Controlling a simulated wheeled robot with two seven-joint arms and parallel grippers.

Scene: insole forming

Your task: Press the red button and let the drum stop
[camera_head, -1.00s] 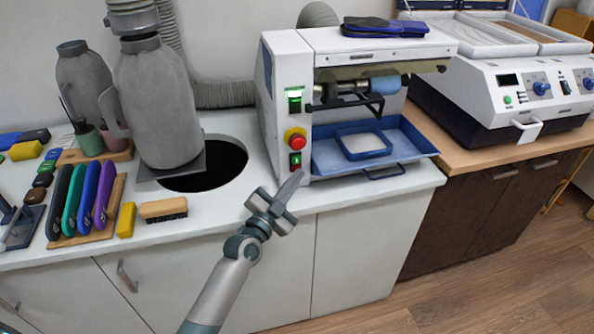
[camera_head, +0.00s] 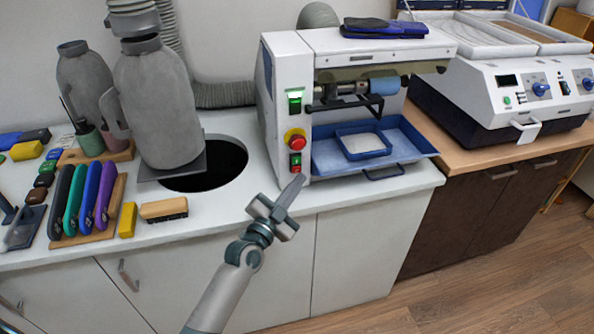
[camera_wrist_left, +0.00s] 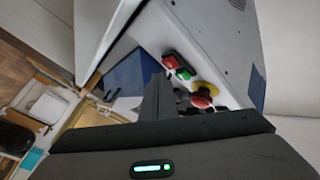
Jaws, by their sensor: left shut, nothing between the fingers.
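The white sanding machine (camera_head: 285,75) stands on the counter. The red button (camera_wrist_left: 173,57), green button (camera_wrist_left: 184,74) and mushroom knob (camera_wrist_left: 201,98) also show in the left wrist view. The blue-ended drum (camera_head: 388,84) sits under the hood; I cannot tell whether it turns. My left gripper (camera_head: 296,182) is shut and empty, its tip just below the buttons, apparently apart from them. My right gripper is out of view.
A blue tray (camera_head: 415,150) sits below the drum. Left of the machine are a round dark hole (camera_head: 225,165) in the counter, a grey bottle-shaped form (camera_head: 158,105), a brush (camera_head: 163,209) and several coloured tools. A lit green switch (camera_head: 295,100) is higher on the panel.

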